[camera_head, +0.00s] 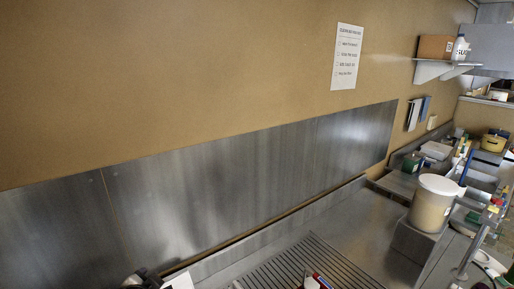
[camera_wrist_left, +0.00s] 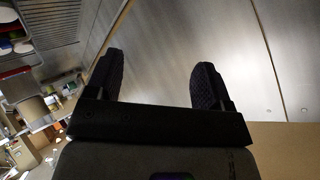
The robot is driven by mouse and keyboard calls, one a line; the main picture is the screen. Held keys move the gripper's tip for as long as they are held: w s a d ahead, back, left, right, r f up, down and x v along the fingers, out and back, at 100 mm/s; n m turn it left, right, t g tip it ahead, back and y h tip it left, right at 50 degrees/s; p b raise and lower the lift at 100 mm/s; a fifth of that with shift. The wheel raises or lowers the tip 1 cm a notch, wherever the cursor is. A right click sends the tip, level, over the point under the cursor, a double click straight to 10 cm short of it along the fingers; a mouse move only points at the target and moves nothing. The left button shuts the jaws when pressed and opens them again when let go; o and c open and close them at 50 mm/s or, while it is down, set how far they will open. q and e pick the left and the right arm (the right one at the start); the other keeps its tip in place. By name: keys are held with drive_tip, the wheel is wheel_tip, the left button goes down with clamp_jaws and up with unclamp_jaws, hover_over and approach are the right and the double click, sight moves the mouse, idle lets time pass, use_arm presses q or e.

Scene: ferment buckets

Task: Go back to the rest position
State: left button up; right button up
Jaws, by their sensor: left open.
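My left gripper (camera_wrist_left: 153,82) shows in the left wrist view with its two dark, ridged fingers wide apart and nothing between them. Behind the fingers is only the grey metal wall panel. My right gripper is not in the left wrist view, and I cannot make it out in the head view. A pale bucket with a white lid (camera_head: 432,205) stands upright on a grey block (camera_head: 414,240) at the right in the head view. No gripper touches it.
A ridged metal drainboard (camera_head: 310,262) lies at the bottom, with a small red and white item (camera_head: 320,281) on it. A shelf (camera_head: 440,70) on the wall holds a cardboard box (camera_head: 435,47). A printed sheet (camera_head: 347,57) hangs on the wall. Sink items crowd the far right.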

use_arm(q)
drive_tip(key=s+d+f+n+g, duration=0.1)
drive_tip(key=s+f+g, duration=0.1)
drive_tip(key=s+f, duration=0.6)
drive_tip(key=s+d+f+n+g+h, duration=0.1)
drive_tip(key=s+f, duration=0.6)
drive_tip(key=s, duration=0.9)
drive_tip(key=s+d+f+n+g, duration=0.1)
drive_tip(key=s+f+n+g, duration=0.2)
drive_tip(key=s+f, duration=0.5)
drive_tip(key=s, duration=0.4)
drive_tip(key=shift+f+g+h, duration=0.3)
drive_tip(key=shift+f+h, duration=0.05)
drive_tip(key=shift+h, duration=0.05)
